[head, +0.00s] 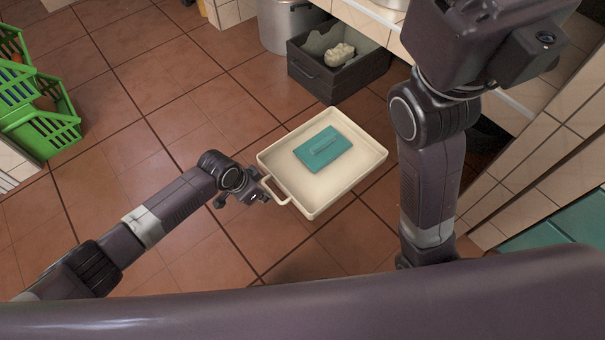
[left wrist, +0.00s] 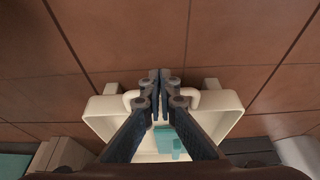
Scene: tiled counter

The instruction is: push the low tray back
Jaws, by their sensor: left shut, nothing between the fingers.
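The low tray (head: 348,168) is cream and rectangular and sits on the tiled floor in the middle of the head view. A teal object with a raised grip (head: 322,149) lies flat in it. A loop handle (head: 276,197) juts from the tray's near left side. My left gripper (head: 262,194) is shut and empty, right at this handle; I cannot tell whether it touches. In the left wrist view the shut fingers (left wrist: 158,78) lie between the two ends of the handle, and the tray (left wrist: 228,112) is partly hidden behind them. My right gripper is out of view.
A dark open box (head: 325,78) with a pale lump in it stands beyond the tray, beside a metal pot (head: 288,25). Green crates (head: 45,125) stand at the far left. A tiled counter (head: 540,175) lies to the right. The floor left of the tray is clear.

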